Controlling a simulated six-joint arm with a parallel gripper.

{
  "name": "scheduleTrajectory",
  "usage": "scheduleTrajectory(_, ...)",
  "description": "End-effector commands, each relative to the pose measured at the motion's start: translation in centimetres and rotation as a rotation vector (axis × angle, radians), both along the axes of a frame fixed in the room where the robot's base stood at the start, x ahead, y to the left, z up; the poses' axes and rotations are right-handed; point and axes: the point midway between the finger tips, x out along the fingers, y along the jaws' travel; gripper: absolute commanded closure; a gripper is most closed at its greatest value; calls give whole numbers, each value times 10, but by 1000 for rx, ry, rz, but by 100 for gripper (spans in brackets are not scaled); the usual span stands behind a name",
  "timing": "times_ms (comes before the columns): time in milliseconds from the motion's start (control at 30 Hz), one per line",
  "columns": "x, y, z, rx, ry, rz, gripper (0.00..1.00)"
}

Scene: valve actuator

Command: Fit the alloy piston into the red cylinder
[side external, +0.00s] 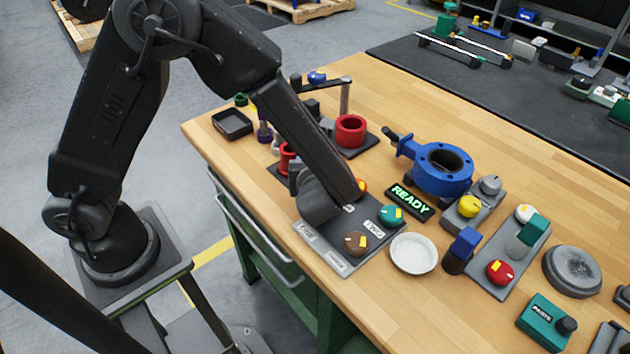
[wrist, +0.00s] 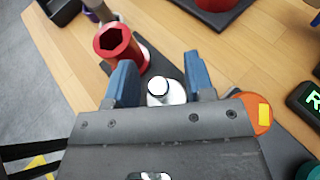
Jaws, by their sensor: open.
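A silver-white round-topped part (wrist: 165,90), which looks like the alloy piston, stands between the two blue fingers of my gripper (wrist: 161,72). My gripper is open around it, and I cannot tell whether either finger touches it. In the side view my arm hides the fingers and this part. A wide red ring-shaped cylinder (side external: 350,130) sits on a dark plate farther back; its red edge shows at the top of the wrist view (wrist: 215,4). A smaller red piece with a hexagonal opening (wrist: 117,44) stands just left of my fingers.
An orange knob (wrist: 262,116) is close to the right of my gripper. A blue valve body (side external: 436,166), a lit READY sign (side external: 409,201) and a white dish (side external: 413,254) stand to the right. A black tray (side external: 232,124) is at the left table edge.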

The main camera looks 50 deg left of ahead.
Motion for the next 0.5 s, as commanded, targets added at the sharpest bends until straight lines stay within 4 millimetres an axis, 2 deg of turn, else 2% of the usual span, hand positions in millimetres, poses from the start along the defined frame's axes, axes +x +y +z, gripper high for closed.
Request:
scheduleTrajectory(300,4,5,-3,-2,-1,1,51)
scheduleTrajectory(500,4,5,-3,-1,0,0,69)
